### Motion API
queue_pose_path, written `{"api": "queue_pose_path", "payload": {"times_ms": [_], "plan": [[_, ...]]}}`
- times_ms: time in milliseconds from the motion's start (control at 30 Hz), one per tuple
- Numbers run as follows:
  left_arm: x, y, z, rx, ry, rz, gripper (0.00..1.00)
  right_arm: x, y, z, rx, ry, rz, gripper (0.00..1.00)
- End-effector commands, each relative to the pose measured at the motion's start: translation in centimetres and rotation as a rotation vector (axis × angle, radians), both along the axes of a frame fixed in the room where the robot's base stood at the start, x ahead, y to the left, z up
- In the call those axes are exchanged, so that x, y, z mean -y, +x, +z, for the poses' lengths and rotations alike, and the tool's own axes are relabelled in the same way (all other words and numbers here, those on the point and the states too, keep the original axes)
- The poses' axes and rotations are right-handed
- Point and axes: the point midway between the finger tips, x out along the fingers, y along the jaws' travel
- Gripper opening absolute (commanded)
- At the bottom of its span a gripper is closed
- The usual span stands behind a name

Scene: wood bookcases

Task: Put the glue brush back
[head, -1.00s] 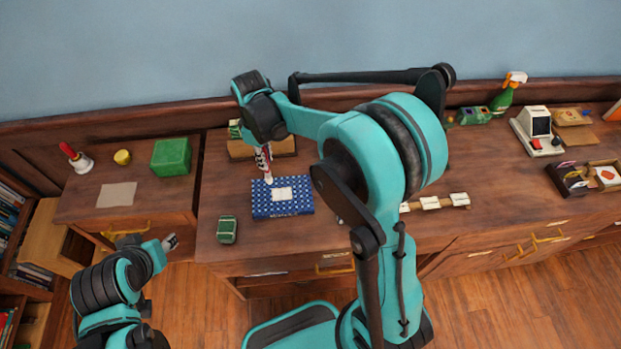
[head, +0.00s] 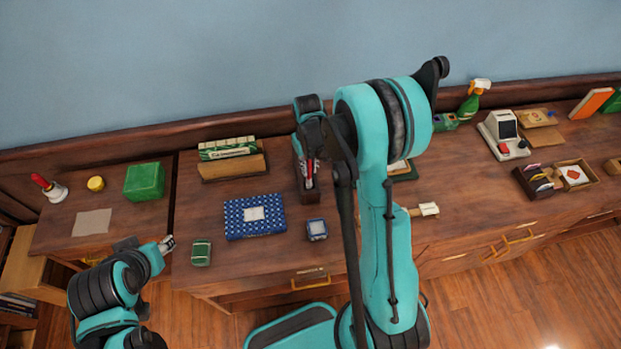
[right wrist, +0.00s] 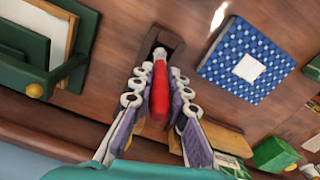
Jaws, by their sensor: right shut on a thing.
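My right gripper (head: 309,172) is shut on the red-handled glue brush (head: 309,181). It points down at a tall dark wooden holder (head: 307,196) on the desk. In the right wrist view the red handle of the glue brush (right wrist: 159,90) lies between the two fingers. The brush's far end lines up with the opening of the dark holder (right wrist: 174,40); I cannot tell how far inside it is. The bristles are hidden. My left gripper (head: 167,244) hangs near the front edge of the left desk, with nothing seen in it; its opening is too small to judge.
A blue patterned box (head: 240,226) lies left of the holder, with a small blue-grey tin (head: 317,229) in front. A green tin (head: 201,252) sits near the front edge. A wooden rack (head: 235,168) stands behind. A green frame (right wrist: 75,70) is close beside the holder.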

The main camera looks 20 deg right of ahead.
Motion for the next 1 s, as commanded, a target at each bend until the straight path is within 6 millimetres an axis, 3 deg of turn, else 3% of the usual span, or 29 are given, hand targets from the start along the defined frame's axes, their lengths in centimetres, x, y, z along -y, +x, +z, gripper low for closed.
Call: {"api": "queue_pose_path", "payload": {"times_ms": [400, 767, 800, 867, 1000], "plan": [[0.0, 0.0, -0.8, 0.000, 0.000, 0.000, 0.40, 0.0, 0.0, -4.6, 0.000, 0.000, 0.002, 0.00], [0.0, 0.0, -1.2, 0.000, 0.000, 0.000, 0.40, 0.0, 0.0, -5.0, 0.000, 0.000, 0.003, 0.00], [0.0, 0.0, -1.2, 0.000, 0.000, 0.000, 0.40, 0.0, 0.0, -5.0, 0.000, 0.000, 0.003, 0.21], [0.0, 0.0, -1.1, 0.000, 0.000, 0.000, 0.40, 0.0, 0.0, -4.9, 0.000, 0.000, 0.003, 0.36], [0.0, 0.0, -1.1, 0.000, 0.000, 0.000, 0.40, 0.0, 0.0, -4.9, 0.000, 0.000, 0.003, 0.36]]}}
